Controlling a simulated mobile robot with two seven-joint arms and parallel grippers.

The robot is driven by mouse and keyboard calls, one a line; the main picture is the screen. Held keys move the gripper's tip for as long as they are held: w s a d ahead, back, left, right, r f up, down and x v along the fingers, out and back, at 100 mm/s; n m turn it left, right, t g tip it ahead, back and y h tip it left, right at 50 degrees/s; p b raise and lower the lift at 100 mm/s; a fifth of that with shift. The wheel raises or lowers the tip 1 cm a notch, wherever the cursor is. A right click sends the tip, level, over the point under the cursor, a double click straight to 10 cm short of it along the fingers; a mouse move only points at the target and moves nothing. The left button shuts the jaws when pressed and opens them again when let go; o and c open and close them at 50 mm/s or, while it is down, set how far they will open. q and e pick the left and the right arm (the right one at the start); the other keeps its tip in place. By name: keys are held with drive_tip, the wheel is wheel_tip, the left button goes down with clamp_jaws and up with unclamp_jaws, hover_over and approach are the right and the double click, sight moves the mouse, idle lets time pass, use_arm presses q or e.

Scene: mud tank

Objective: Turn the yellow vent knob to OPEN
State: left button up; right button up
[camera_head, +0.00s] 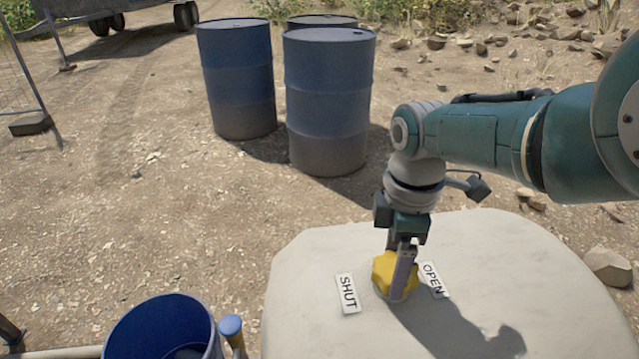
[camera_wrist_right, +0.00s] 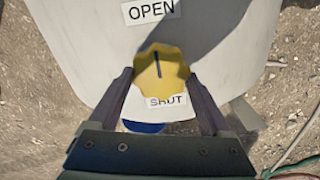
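The yellow vent knob (camera_head: 383,268) with a scalloped edge sits on a pale tank top, between the SHUT label (camera_head: 347,293) on its left and the OPEN label (camera_head: 434,280) on its right. In the right wrist view, the dark line on the knob (camera_wrist_right: 161,80) points toward the OPEN label (camera_wrist_right: 150,11). The SHUT label (camera_wrist_right: 166,100) is partly hidden under the knob's edge. My right gripper (camera_head: 399,280) comes down over the knob. Its fingers (camera_wrist_right: 161,74) lie against opposite sides of the knob and appear shut on it. My left gripper is not in view.
The pale tank top (camera_head: 300,270) is otherwise clear. A blue bucket (camera_head: 125,330) and a blue-capped post (camera_head: 231,327) stand to its left. Blue barrels (camera_head: 330,100) stand behind on dirt. Rocks (camera_head: 608,266) lie at the right. A fence post (camera_head: 30,124) stands far left.

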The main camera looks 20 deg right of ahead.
drive_tip(key=shift+o, duration=1.3)
drive_tip(key=shift+r, duration=0.15)
wheel_tip(320, 180, up, 10)
drive_tip(key=p, duration=0.8)
drive_tip(key=shift+f, duration=0.2)
